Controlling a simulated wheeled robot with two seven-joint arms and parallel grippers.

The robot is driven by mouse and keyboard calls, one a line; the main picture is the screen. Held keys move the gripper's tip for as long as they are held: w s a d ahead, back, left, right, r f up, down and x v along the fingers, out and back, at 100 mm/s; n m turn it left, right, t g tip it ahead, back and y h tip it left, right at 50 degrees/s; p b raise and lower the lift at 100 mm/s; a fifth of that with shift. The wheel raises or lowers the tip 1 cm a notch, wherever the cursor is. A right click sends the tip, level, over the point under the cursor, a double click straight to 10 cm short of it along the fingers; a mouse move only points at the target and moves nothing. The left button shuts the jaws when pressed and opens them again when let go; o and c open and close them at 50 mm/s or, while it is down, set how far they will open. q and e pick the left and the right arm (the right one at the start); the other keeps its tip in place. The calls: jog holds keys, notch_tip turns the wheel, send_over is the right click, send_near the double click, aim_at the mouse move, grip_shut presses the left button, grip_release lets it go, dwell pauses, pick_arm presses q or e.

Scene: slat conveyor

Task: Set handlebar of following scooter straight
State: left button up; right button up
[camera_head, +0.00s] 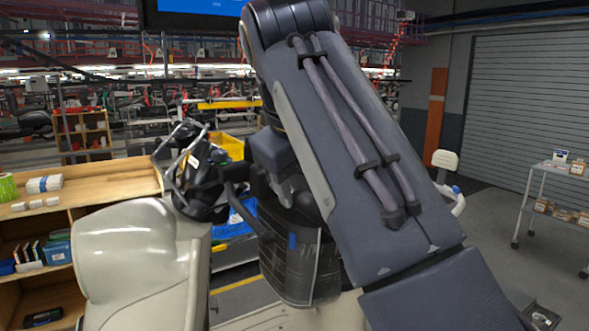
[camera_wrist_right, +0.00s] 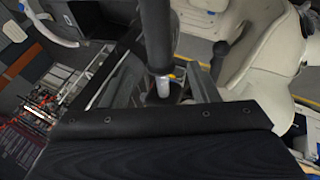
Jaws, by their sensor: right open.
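My right gripper (camera_head: 288,188) points down just above the column, partly hidden by my forearm. In the right wrist view, a black bar (camera_wrist_right: 157,35) with a pale end reaches between the open fingers of my right gripper (camera_wrist_right: 165,82). Contact cannot be told. My left gripper is out of view.
A wooden shelf bench (camera_head: 100,185) with boxes stands at the left. Yellow and blue bins (camera_head: 228,146) lie behind the handlebar.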

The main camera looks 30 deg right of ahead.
aim_at(301, 200)
jog(key=x, duration=0.6)
jog(key=shift+d+f, duration=0.2)
jog(key=shift+f, duration=0.2)
jog(key=c, duration=1.1)
jog(key=shift+s+a+r+m, duration=0.1)
jog(key=shift+a+r+m, duration=0.2)
jog(key=shift+a+r, duration=0.25)
jog(key=shift+s+a+r+g+h, duration=0.15)
jog(key=shift+a+r+g, duration=0.1)
jog(key=shift+a, duration=0.3)
jog(key=shift+s+a+r+g+h, duration=0.15)
jog(key=shift+a+r+g, duration=0.1)
jog(key=shift+a, duration=0.35)
jog(key=shift+w+m, duration=0.15)
jog(key=shift+m, duration=0.15)
